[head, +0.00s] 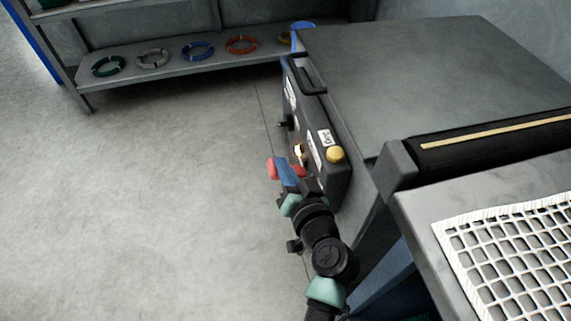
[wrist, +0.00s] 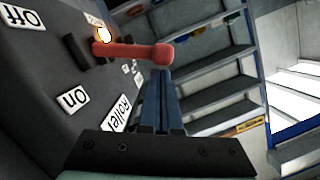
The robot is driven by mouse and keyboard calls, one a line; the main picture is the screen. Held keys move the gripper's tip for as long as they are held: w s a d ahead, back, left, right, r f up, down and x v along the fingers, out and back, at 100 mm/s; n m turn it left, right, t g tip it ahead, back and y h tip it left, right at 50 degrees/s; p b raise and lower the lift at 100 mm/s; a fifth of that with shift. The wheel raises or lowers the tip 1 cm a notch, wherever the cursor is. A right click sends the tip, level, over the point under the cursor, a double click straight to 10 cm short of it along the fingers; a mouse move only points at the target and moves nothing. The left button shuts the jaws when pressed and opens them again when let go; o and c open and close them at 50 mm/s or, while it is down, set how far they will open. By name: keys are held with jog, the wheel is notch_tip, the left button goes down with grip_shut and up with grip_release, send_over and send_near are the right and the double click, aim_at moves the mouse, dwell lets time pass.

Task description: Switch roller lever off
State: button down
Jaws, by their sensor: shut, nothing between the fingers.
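The red roller lever (wrist: 130,50) sticks out from the dark control box (head: 320,135). Its round knob (wrist: 162,54) points right in the wrist view. In the head view parts of the red lever (head: 271,169) show on both sides of my fingers. White labels read "On" (wrist: 72,97), "Off" (wrist: 22,15) and "Roller" (wrist: 117,113). A lit lamp (wrist: 103,36) glows beside the lever's base. My gripper (head: 281,163), with blue fingers (wrist: 160,78), is shut and empty. Its tips are right by the knob; I cannot tell whether they touch.
A yellow button (head: 335,154) and a black handle (head: 308,76) are on the box. The grey table (head: 440,60) and a black roller (head: 490,145) lie to the right. A shelf (head: 180,70) with coloured rings stands behind. The floor at left is clear.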

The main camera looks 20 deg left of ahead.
aim_at(275, 178)
jog(key=shift+s+a+f+n+b, duration=0.2)
jog(key=shift+a+f+n+b, duration=0.15)
jog(key=shift+n+b, duration=0.15)
jog(key=shift+s+a+f+n+h+b, duration=0.25)
jog(key=shift+f+n+b, duration=0.25)
jog(key=shift+b, duration=0.15)
jog(key=shift+s+a+f+n+h+b, duration=0.15)
jog(key=shift+a+f+n+h+b, duration=0.1)
jog(key=shift+f+n+b, duration=0.3)
jog(key=shift+s+a+f+n+t+h+b, duration=0.15)
jog(key=shift+f+n+t+h+b, duration=0.25)
jog(key=shift+f+n+b, duration=0.65)
jog(key=shift+s+a+f+n+t+h+b, duration=0.15)
jog(key=shift+f+n+t+h+b, duration=0.25)
jog(key=shift+f+n+b, duration=0.65)
jog(key=shift+a+f+n+t+h+b, duration=0.15)
jog(key=shift+f+n+t+h+b, duration=0.35)
jog(key=shift+n+b, duration=0.9)
jog(key=shift+f+b, duration=0.15)
jog(key=shift+b, duration=0.15)
